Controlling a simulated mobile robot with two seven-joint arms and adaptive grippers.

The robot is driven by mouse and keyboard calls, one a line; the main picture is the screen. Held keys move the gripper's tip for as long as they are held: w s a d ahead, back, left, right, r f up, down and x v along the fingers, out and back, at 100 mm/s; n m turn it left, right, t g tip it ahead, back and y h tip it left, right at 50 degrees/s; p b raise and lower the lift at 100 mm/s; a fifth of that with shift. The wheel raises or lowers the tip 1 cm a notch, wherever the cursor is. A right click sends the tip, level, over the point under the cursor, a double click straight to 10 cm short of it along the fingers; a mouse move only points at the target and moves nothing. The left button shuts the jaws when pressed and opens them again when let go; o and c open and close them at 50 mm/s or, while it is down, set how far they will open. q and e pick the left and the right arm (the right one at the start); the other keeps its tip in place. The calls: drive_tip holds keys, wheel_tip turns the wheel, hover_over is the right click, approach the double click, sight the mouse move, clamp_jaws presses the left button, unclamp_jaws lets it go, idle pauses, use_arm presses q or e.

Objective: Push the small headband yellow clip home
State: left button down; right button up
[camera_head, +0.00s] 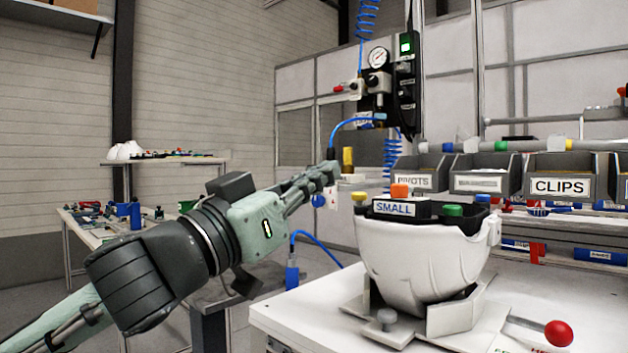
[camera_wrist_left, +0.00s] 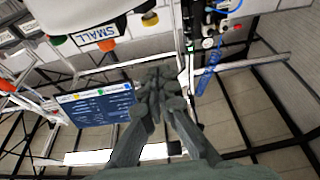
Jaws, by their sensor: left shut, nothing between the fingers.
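A white helmet shell (camera_head: 420,262) sits open side up in a pale fixture on the bench, with a dark headband inside. Its label (camera_head: 393,208) reads SMALL. The yellow clip (camera_head: 359,197) is at the left end of the headband, at the shell's rim; how deep it sits I cannot tell. It also shows in the left wrist view (camera_wrist_left: 150,19). My left gripper (camera_head: 331,170) is shut and empty, above and left of the yellow clip and apart from it. In the wrist view its fingertips (camera_wrist_left: 160,80) are together, below the clip. My right gripper is not in view.
Orange (camera_head: 400,190), green (camera_head: 453,210) and blue (camera_head: 482,199) clips sit around the headband. Labelled bins (camera_head: 560,178) stand behind. A red ball knob (camera_head: 558,333) is at the front right. A blue coiled hose (camera_head: 392,160) hangs behind my gripper.

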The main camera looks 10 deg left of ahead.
sight(359, 196)
use_arm(q)
drive_tip(key=w+d+f, duration=0.2)
drive_tip(key=w+d, duration=0.1)
drive_tip(key=w, duration=0.2)
drive_tip(key=shift+d+p, duration=0.3)
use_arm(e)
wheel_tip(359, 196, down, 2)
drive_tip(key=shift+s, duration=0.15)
